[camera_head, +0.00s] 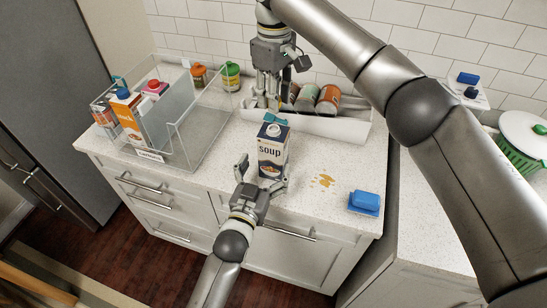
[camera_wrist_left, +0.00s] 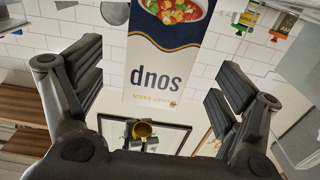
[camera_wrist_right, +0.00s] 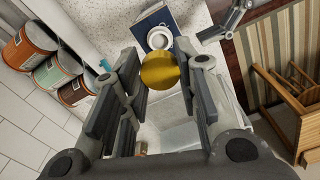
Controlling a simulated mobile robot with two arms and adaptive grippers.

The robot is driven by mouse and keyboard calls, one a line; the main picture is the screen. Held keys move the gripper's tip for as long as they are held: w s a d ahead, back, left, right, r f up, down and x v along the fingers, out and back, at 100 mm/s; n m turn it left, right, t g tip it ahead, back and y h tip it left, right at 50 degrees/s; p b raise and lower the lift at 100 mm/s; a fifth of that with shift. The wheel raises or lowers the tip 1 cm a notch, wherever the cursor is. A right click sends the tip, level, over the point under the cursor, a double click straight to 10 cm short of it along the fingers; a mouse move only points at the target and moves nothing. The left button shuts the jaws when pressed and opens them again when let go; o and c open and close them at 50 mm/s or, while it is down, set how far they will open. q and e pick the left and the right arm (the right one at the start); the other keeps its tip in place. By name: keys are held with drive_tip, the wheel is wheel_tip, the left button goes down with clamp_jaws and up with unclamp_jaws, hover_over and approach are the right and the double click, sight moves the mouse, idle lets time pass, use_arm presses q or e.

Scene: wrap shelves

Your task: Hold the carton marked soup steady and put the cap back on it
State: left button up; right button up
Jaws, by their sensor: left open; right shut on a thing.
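The soup carton (camera_head: 270,158) stands upright on the counter, white with a dark blue top. My left gripper (camera_head: 262,181) is open in front of it, fingers either side. In the left wrist view the carton (camera_wrist_left: 165,60) appears upside down between the open fingers, with gaps on both sides. My right gripper (camera_head: 268,100) points down above and behind the carton. In the right wrist view it is shut on the gold cap (camera_wrist_right: 158,70). The carton's bare white spout (camera_wrist_right: 160,38) shows beyond the cap, apart from it. The cap is hard to make out in the head view.
A clear bin (camera_head: 192,135) with cartons stands at the left. A white tray (camera_head: 345,130) with several cans (camera_head: 329,99) lies behind the carton. A small teal item (camera_head: 276,119) is near the tray. A brown spill (camera_head: 322,181) and a blue object (camera_head: 364,202) are to the right.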

use_arm(q)
drive_tip(key=x, duration=0.8)
drive_tip(key=shift+f, duration=0.1)
drive_tip(key=c, duration=1.5)
use_arm(e)
hover_over(274, 128)
drive_tip(key=shift+f, duration=2.5)
drive_tip(key=shift+f, duration=0.1)
drive_tip(key=shift+f, duration=0.8)
drive_tip(key=shift+f, duration=0.55)
